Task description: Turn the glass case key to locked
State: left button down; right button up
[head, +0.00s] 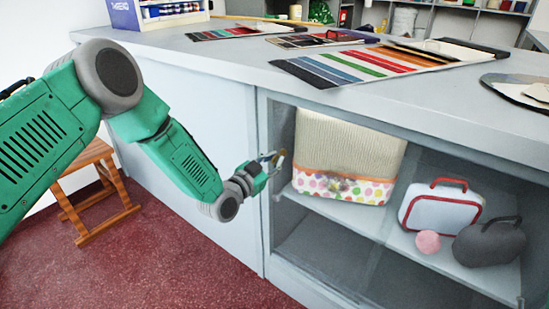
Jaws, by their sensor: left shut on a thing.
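The glass case (267,225) is the grey-framed, glass-fronted part of the counter, right of a plain pale panel. My left gripper (274,160) reaches in from the left to the upper left of the case front, by its left frame edge. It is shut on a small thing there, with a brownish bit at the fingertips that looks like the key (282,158). The key is mostly hidden by the fingers, so I cannot tell which way it is turned. My right gripper is not in view.
Behind the glass are a cream ribbed bag with a dotted band (345,150), a white case with red trim (440,209), a pink ball (428,241) and a dark grey bag (488,242). Colour swatch cards (365,62) lie on the counter top (225,65). A wooden stool (98,190) stands left.

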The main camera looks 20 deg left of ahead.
pick_arm(q)
jog(key=m+p, duration=0.1)
jog(key=m, duration=0.2)
jog(key=shift+m, duration=0.4)
jog(key=m+p, duration=0.1)
jog(key=m, duration=0.3)
jog(key=shift+m, duration=0.3)
jog(key=m, duration=0.2)
jog(key=shift+m, duration=1.9)
jog(key=shift+s+f+m+b, duration=0.1)
jog(key=shift+m+b, duration=0.2)
jog(key=c, duration=1.7)
grip_release()
